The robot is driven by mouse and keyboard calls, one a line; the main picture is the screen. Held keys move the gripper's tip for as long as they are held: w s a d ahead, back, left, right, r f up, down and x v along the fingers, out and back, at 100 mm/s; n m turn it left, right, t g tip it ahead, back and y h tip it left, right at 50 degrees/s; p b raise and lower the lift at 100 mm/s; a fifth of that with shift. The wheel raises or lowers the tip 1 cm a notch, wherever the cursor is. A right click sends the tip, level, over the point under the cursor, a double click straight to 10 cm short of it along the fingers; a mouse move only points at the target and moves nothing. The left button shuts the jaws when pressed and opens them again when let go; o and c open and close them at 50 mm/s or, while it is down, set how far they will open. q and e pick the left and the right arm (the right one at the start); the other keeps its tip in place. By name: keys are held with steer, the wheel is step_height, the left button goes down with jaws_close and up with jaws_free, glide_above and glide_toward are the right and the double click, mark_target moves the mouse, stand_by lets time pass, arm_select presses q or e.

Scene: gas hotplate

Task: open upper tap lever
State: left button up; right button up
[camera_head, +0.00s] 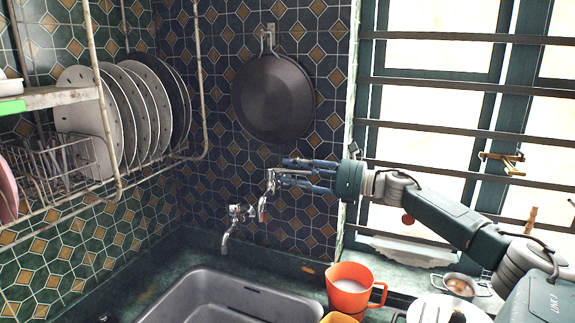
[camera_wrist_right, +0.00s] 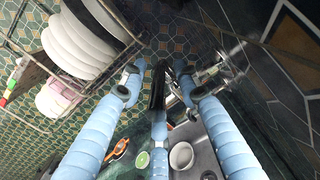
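The upper tap (camera_head: 269,182) is a metal tap on the tiled wall, with an orange-brown part on its hanging end. My right gripper (camera_head: 285,171) reaches in from the right, its blue fingers level with the top of this tap and overlapping it in the head view. In the right wrist view the fingers (camera_wrist_right: 158,80) are spread apart with nothing clearly held between them. Metal tap parts (camera_wrist_right: 228,68) show beside and behind the right-hand finger. I cannot tell whether a finger touches the lever. My left gripper is in neither view.
A lower tap (camera_head: 236,212) sits left of the upper one, above the sink (camera_head: 225,290). A black pan (camera_head: 273,98) hangs above my fingers. A plate rack (camera_head: 110,180) is at left. An orange mug (camera_head: 349,290) stands below my right arm; a barred window is at right.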

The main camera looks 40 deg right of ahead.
steer(key=shift+p+x, duration=0.55)
steer(key=shift+x, duration=0.45)
steer(key=shift+r, duration=0.1)
jaws_close()
steer(key=shift+r, duration=0.1)
